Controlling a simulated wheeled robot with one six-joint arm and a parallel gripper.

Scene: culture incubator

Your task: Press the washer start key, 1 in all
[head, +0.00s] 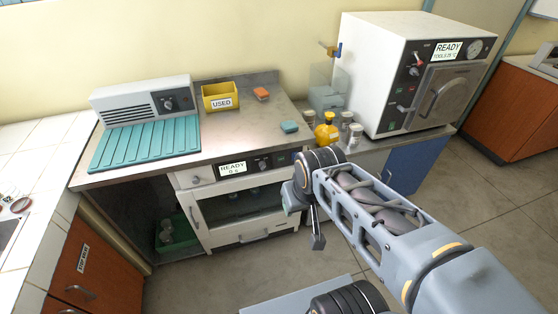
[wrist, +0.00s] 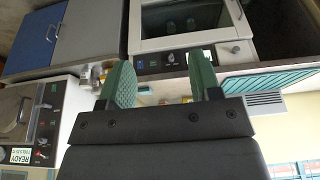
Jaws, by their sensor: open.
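The washer (head: 240,212) is the white machine under the steel counter, with a glass front door that looks shut. Its dark panel (head: 262,165) has a display reading READY, a knob and a small blue key (head: 283,160) toward the right end. I cannot read the key's label. In the wrist view, upside down, the panel (wrist: 185,59) and the blue key (wrist: 140,65) lie beyond my fingers. My gripper (wrist: 162,82) is open and empty, its two green fingers apart. In the head view my gripper (head: 317,228) hangs in front of the washer's right side, apart from the panel.
On the counter are a teal ribbed mat (head: 146,145), a yellow USED bin (head: 220,96), an orange block (head: 262,94) and a teal block (head: 289,127). Bottles (head: 327,131) and a white steriliser (head: 410,75) stand to the right. The floor in front is partly open.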

